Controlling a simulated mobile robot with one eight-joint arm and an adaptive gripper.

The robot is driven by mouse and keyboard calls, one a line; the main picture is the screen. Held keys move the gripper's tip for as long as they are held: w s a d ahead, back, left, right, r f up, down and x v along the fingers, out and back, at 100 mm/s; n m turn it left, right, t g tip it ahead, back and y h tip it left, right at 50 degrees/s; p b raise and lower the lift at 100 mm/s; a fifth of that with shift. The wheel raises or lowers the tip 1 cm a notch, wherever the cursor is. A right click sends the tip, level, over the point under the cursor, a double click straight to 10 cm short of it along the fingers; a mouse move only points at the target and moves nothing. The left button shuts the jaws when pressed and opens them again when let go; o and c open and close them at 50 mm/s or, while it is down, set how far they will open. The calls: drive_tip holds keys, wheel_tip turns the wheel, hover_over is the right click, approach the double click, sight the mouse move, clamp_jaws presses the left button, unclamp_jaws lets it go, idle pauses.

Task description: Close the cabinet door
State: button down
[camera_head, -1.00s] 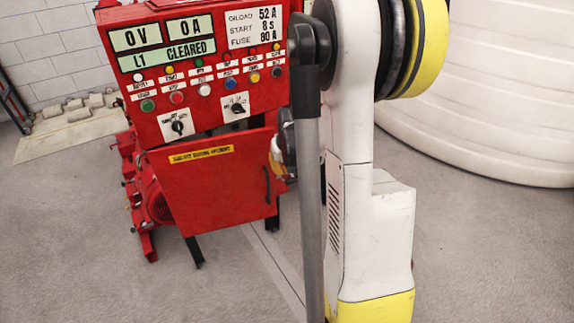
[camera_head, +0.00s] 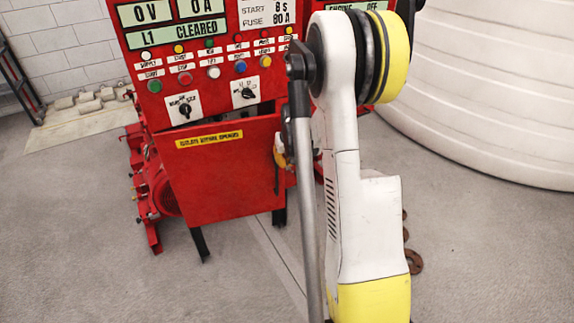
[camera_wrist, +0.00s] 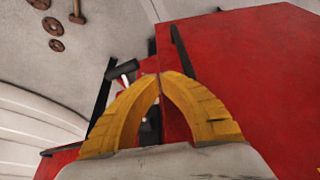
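The red cabinet door (camera_head: 225,185) is below the control panel in the head view, with a yellow label and a black handle (camera_head: 276,165) near its right edge. A dark gap shows along its top, so it looks slightly ajar. In the wrist view a large red panel (camera_wrist: 255,75), apparently the door, fills the right, with a black bar like the handle (camera_wrist: 182,52) beyond the fingers. My gripper (camera_wrist: 160,76) has its yellow fingertips together, with nothing visible between them. It appears close to the red panel's edge; contact cannot be told. My arm hides most of it in the head view.
The red control panel (camera_head: 212,85) with displays, buttons and knobs stands above the door. Red pump parts (camera_head: 155,190) are at its left. A large white ribbed tank (camera_head: 500,90) stands at the right. Grey floor (camera_head: 90,240) is clear at the front left.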

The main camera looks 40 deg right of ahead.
drive_tip(key=shift+n, duration=0.8)
drive_tip(key=w, duration=0.1)
drive_tip(key=w+d, duration=0.1)
drive_tip(key=w, duration=0.1)
drive_tip(key=w+d, duration=0.1)
drive_tip(key=shift+w+d, duration=0.25)
drive_tip(key=shift+w, duration=0.15)
